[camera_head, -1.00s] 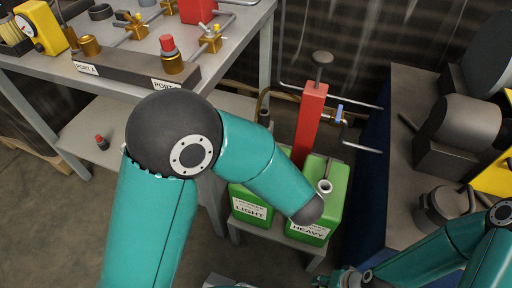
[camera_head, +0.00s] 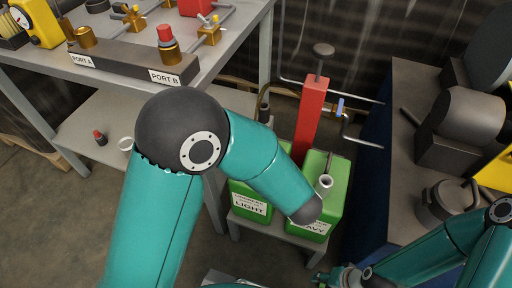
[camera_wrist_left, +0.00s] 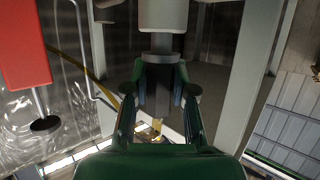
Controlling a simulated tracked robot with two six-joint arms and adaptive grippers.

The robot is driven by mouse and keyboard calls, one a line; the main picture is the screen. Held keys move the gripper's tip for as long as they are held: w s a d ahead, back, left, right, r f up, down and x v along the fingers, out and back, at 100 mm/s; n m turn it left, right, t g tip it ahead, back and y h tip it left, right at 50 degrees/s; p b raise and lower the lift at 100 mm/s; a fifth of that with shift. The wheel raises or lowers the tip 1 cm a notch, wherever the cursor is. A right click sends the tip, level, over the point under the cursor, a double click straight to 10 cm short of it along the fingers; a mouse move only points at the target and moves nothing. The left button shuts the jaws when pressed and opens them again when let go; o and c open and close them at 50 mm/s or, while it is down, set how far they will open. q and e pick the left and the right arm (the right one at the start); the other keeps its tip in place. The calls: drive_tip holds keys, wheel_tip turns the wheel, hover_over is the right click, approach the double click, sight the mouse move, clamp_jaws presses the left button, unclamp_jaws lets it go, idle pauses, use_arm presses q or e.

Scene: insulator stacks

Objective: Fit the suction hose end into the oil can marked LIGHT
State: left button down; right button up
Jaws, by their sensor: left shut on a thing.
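The green can marked LIGHT (camera_head: 250,204) stands on a low stand, its top hidden behind my left forearm. The green can marked HEAVY (camera_head: 337,204) stands to its right, with a white neck on top. The dark suction hose end (camera_head: 264,103) rises upright above my forearm, with the brown hose at its top. In the left wrist view my left gripper (camera_wrist_left: 158,92) is shut around the dark hose end (camera_wrist_left: 161,76). A pale cylinder adjoins it; I cannot tell whether it is a can neck. My right gripper (camera_head: 345,278) is low, its fingers unclear.
A red pump (camera_head: 310,120) stands behind the cans. The grey table (camera_head: 225,50) with PORT A and PORT B is at left. A red-capped piece (camera_head: 100,137) and a white ring (camera_head: 125,144) are on its lower shelf. A machine bench (camera_head: 400,100) is at right.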

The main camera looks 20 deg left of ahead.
use_arm(q)
drive_tip(key=shift+f+b, duration=0.3)
drive_tip(key=shift+f, duration=0.25)
drive_tip(key=c, duration=0.9)
unclamp_jaws()
drive_tip(key=shift+s+d, duration=0.1)
drive_tip(key=v, duration=0.7)
drive_tip(key=shift+s, duration=0.1)
